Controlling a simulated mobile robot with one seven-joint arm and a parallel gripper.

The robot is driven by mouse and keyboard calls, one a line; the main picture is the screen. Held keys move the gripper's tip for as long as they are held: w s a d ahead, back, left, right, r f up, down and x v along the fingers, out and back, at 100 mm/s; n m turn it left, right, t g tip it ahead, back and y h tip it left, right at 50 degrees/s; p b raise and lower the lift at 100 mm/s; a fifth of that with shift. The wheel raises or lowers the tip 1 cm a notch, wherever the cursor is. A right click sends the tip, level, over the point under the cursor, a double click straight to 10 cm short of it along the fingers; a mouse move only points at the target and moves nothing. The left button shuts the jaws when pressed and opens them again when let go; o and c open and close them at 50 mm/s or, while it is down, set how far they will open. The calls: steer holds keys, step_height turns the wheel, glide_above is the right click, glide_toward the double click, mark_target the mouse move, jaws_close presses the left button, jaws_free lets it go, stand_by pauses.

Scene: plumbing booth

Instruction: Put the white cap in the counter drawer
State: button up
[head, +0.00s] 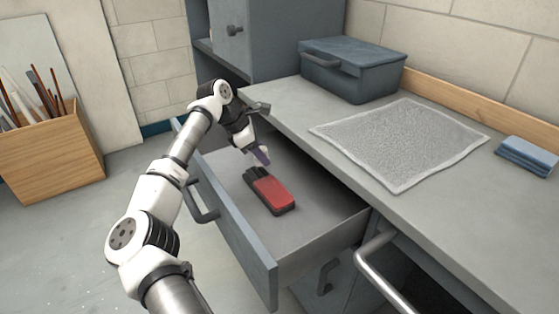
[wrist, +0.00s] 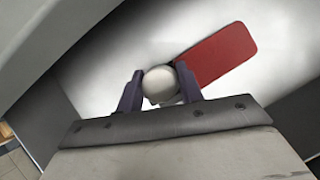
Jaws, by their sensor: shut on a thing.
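The counter drawer (head: 315,232) is pulled open below the counter. My gripper (head: 261,157) is over the inside of the drawer, near its far end, pointing down. In the wrist view my gripper (wrist: 160,92) is shut on the white cap (wrist: 160,82), which shows as a rounded white shape between the two purple fingers. In the head view the cap is hardly visible at the fingertips. I cannot tell whether the cap touches the drawer floor.
A red and black object (head: 271,190) lies in the drawer close to my gripper; its red part (wrist: 218,54) is beside the cap in the wrist view. A grey mat (head: 400,140), a blue-grey box (head: 352,72) and blue cloths (head: 527,155) are on the counter. The drawer's near floor is clear.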

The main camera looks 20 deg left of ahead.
steer(key=d, duration=0.1)
steer(key=w+f, duration=0.1)
steer(key=d, duration=0.1)
steer(key=shift+w+d+f, duration=0.3)
steer(key=shift+d, duration=0.05)
steer(key=shift+w+d+f, duration=0.5)
steer(key=shift+d+f, duration=0.35)
steer(key=shift+f, duration=0.05)
steer(key=shift+f, duration=0.55)
steer(key=o, duration=1)
steer(key=shift+s+f, duration=0.1)
steer(key=shift+f, duration=0.05)
steer(key=shift+c, duration=0.2)
